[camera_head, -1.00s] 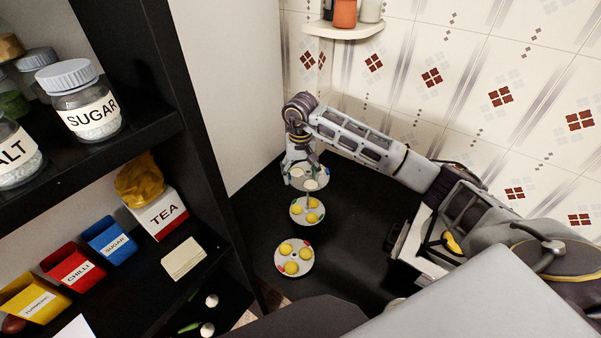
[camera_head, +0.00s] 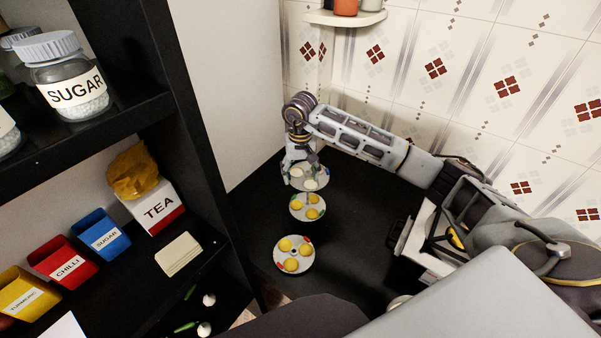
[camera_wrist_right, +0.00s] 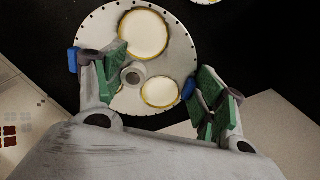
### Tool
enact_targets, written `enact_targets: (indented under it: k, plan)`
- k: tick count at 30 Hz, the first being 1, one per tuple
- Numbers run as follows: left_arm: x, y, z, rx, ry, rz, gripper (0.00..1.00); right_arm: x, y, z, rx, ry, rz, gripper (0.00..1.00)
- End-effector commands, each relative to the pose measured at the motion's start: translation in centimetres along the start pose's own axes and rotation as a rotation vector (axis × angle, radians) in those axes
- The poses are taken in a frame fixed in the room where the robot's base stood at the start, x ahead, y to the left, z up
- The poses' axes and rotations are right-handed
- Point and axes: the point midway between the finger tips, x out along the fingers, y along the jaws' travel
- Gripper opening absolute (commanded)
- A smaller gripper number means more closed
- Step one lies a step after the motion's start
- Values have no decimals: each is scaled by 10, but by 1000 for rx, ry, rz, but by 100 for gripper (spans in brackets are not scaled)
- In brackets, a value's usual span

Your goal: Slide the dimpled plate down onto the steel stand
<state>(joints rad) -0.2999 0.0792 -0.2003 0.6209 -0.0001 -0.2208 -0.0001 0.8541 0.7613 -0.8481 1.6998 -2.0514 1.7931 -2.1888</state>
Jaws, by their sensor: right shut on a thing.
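The dimpled plate (camera_head: 318,178) is a round, pale metal disc with white rounds in its dimples. My right gripper (camera_head: 302,165) is shut on it from above. In the right wrist view the green-padded fingers of my right gripper (camera_wrist_right: 160,72) lie over the dimpled plate (camera_wrist_right: 95,30), with its central collar between them. Directly below it in the head view is another plate with yellow rounds (camera_head: 297,216); it appears to sit on the steel stand, whose post is mostly hidden. I cannot tell whether the held plate is around the post. My left gripper is not in view.
A separate plate with yellow rounds (camera_head: 282,263) lies nearer on the black counter (camera_head: 255,215). A black shelf (camera_head: 205,130) with jars and boxes stands at the left. A tiled wall (camera_head: 470,70) and a small corner shelf (camera_head: 345,18) are behind.

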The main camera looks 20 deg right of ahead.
Motion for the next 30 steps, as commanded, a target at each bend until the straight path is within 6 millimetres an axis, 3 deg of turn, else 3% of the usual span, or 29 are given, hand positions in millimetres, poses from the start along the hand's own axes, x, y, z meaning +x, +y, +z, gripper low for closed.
enact_targets:
  k: [30]
  plan:
    - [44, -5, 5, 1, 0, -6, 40, 50, 0, 0, 0, 0, 0, 39]
